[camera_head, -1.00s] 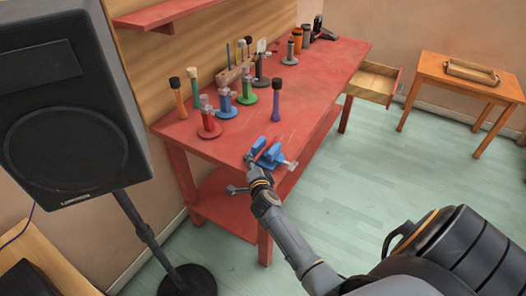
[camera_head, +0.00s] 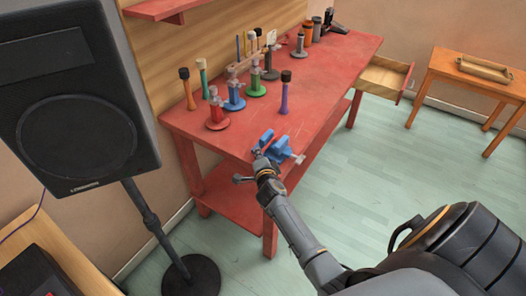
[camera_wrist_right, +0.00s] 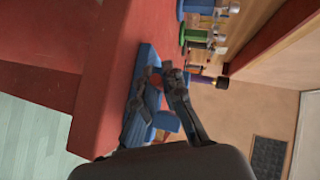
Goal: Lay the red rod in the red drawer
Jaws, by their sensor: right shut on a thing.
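My right gripper (camera_head: 262,158) is at the near edge of the red workbench, beside the blue vise (camera_head: 279,150). In the right wrist view, the fingers of my right gripper (camera_wrist_right: 158,80) are close around a small red piece (camera_wrist_right: 152,72) by the blue vise (camera_wrist_right: 146,62); it looks like the end of the red rod, mostly hidden. I cannot tell whether it touches the vise. The red drawer (camera_head: 404,85) stands pulled out at the bench's far right, its pale wooden inside looking empty. My left gripper is not in view.
The red workbench (camera_head: 335,80) carries red (camera_head: 217,115), blue (camera_head: 235,95) and green (camera_head: 256,82) stands, and a purple-handled mallet (camera_head: 285,92). A black speaker (camera_head: 75,110) stands at left. An orange table (camera_head: 470,80) stands at right. The floor between is clear.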

